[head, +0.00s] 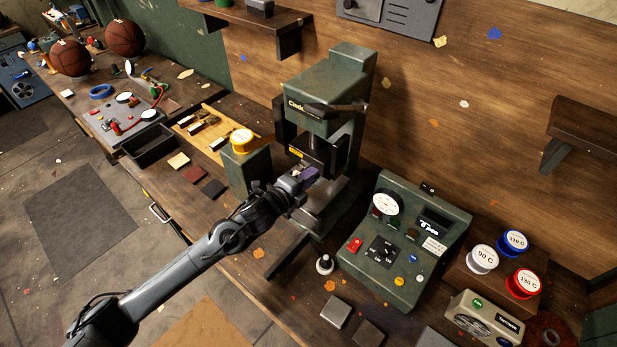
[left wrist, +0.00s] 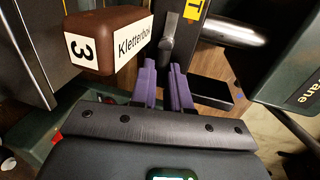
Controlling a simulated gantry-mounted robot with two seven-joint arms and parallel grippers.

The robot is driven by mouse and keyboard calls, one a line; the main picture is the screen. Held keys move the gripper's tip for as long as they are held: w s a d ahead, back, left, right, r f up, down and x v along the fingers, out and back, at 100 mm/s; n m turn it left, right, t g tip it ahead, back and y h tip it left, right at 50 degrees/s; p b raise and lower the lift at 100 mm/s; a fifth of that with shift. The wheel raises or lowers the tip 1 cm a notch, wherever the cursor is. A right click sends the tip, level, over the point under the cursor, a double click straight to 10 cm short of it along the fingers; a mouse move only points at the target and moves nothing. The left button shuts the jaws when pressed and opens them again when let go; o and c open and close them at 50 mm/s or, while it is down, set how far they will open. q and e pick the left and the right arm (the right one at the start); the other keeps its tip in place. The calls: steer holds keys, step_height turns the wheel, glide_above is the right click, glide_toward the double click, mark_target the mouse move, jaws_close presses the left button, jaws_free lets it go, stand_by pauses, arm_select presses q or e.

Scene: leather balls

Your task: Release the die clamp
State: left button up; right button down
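The green press (head: 325,95) stands on the bench against the wall. My left gripper (head: 307,176), with purple fingers, is at the front of its die area, below the yellow-marked part. In the left wrist view, the purple fingertips (left wrist: 164,68) stand slightly apart, with a narrow gap between them. A grey lever (left wrist: 170,38), which looks like the clamp handle, has its lower end right at the fingertips; I cannot tell if they touch it. My right gripper is not in view.
A green control box (head: 400,240) with gauge and buttons stands right of the press. A black tray (head: 150,147) and basketballs (head: 125,37) are farther left.

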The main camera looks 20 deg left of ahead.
arm_select(q)
steer(key=o, duration=0.5)
steer(key=shift+c, duration=0.2)
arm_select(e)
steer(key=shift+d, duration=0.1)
arm_select(q)
steer(key=shift+s, duration=0.1)
steer(key=v, duration=1)
steer(key=shift+s+a, duration=0.15)
steer(key=shift+s, duration=0.2)
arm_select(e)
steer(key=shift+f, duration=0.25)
